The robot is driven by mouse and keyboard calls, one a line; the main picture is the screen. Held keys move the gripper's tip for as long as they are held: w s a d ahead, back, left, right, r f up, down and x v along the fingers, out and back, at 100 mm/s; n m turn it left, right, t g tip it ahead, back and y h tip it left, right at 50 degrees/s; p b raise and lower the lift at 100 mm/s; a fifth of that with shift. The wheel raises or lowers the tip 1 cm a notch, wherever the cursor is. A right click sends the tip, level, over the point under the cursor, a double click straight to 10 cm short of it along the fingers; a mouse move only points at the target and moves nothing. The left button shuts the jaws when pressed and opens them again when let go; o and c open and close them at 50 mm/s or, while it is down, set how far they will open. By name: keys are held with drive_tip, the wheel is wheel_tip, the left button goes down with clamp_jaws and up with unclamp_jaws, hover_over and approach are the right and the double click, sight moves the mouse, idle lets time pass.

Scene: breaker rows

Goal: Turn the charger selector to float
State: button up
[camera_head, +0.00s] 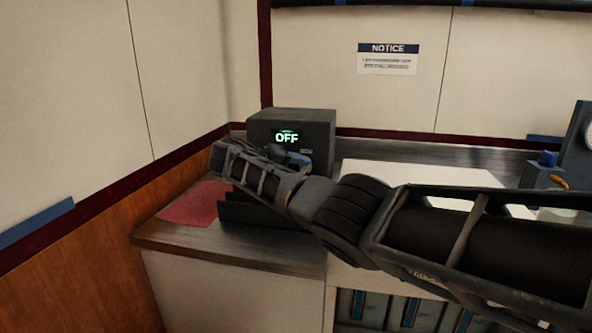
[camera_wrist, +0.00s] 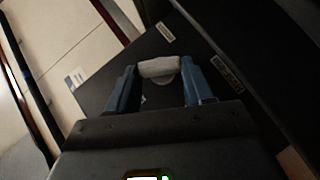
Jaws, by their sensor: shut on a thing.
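The charger is a dark grey box (camera_head: 320,125) at the back left of the counter in the head view. Its lit display (camera_head: 287,138) reads OFF. In the wrist view, the charger's dark front panel (camera_wrist: 120,62) appears tilted and carries small labels. The pale selector knob (camera_wrist: 159,67) lies between the blue fingers of my gripper (camera_wrist: 159,75), which is shut on it. In the head view, my arm covers the lower front of the charger and the knob is hidden there. The selector's position marks are too small to read.
A red mat (camera_head: 192,206) lies left on the counter (camera_head: 245,250). A white surface (camera_head: 415,175) is behind my forearm. A dark device with a dial (camera_head: 577,150) stands at the far right. Walls close off the left and back.

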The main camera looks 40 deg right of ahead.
drive_tip(key=shift+w, duration=0.1)
drive_tip(key=o, duration=1)
drive_tip(key=shift+o, duration=0.2)
drive_tip(key=v, duration=0.7)
drive_tip(key=shift+a+r, duration=0.15)
drive_tip(key=shift+a, duration=0.2)
drive_tip(key=shift+c, duration=0.2)
